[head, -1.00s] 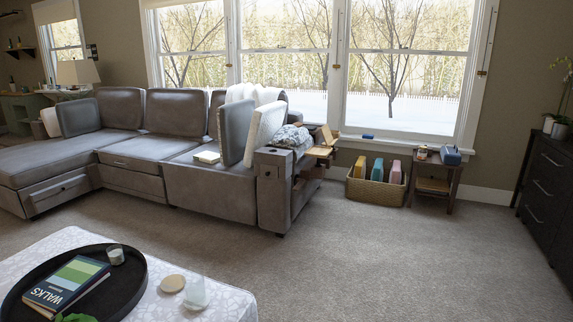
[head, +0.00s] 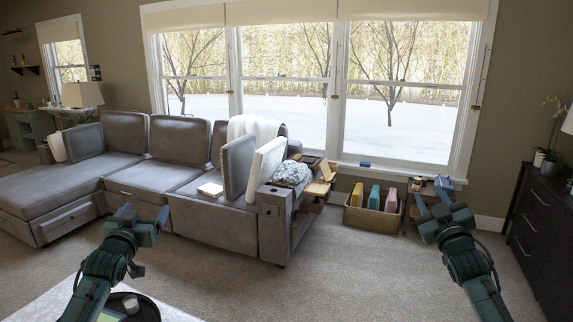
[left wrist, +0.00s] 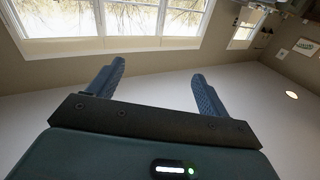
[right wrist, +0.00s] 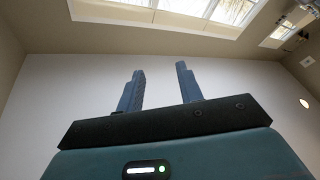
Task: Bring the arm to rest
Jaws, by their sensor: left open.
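My left gripper (head: 139,222) is raised at the lower left of the head view, in front of the sofa. In the left wrist view its two blue fingers (left wrist: 155,82) stand wide apart with nothing between them. My right gripper (head: 436,203) is raised at the lower right of the head view, in front of the basket and side table. In the right wrist view its two fingers (right wrist: 158,83) stand apart, with a smaller gap and nothing between them. Both wrist views show mostly wall, ceiling and windows.
A grey sectional sofa (head: 185,155) stands at the left and middle. A wicker basket (head: 371,220) with several coloured items is beyond its right end. A dark dresser (head: 541,210) is at the right. A patterned table (head: 52,306) is at the lower left. Open carpet (head: 310,285) lies between.

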